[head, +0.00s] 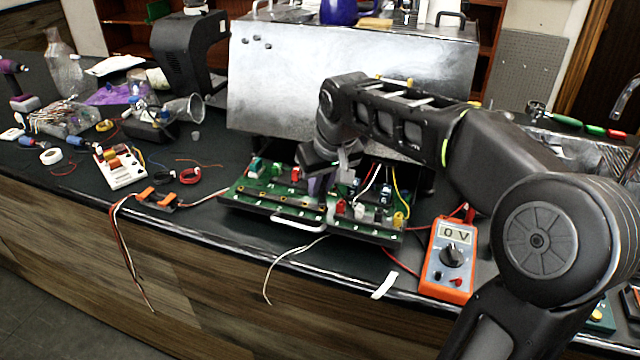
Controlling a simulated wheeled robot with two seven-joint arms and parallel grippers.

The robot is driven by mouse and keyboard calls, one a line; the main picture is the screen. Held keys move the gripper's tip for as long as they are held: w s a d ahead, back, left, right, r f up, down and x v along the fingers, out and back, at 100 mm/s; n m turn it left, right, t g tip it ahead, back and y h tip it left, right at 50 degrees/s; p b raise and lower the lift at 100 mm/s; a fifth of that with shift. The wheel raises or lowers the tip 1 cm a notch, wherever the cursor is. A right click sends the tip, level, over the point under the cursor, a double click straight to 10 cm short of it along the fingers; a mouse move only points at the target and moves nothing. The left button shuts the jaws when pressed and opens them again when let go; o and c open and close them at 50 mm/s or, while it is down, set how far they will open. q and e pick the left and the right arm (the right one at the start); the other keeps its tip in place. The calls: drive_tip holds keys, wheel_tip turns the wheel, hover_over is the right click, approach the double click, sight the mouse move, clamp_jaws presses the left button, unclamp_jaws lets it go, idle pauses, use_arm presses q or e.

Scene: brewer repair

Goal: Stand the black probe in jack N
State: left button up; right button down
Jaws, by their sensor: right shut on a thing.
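My right gripper (322,184) reaches down over the middle of the green circuit board (262,200), in front of the metal brewer housing. It is shut on a thin dark thing, which I take to be the black probe; the fingers and wrist hide most of it. I cannot tell whether its tip touches a jack. The jack labels are too small to read, so I cannot pick out jack N. The orange multimeter (449,258) stands to the right of the board and reads 0 V. My left gripper is not in view.
The brewer's metal housing (290,85) stands behind the board. Loose wires (280,262) hang over the counter's front edge. My right arm covers much of the right side.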

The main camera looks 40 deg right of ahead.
drive_tip(key=shift+f+b, duration=0.45)
drive_tip(key=shift+f, duration=0.15)
idle(1.1)
drive_tip(key=c, duration=1.3)
unclamp_jaws()
drive_tip(key=shift+c, duration=0.2)
drive_tip(key=v, duration=0.7)
drive_tip(key=shift+r, duration=0.4)
drive_tip(key=shift+s, duration=0.1)
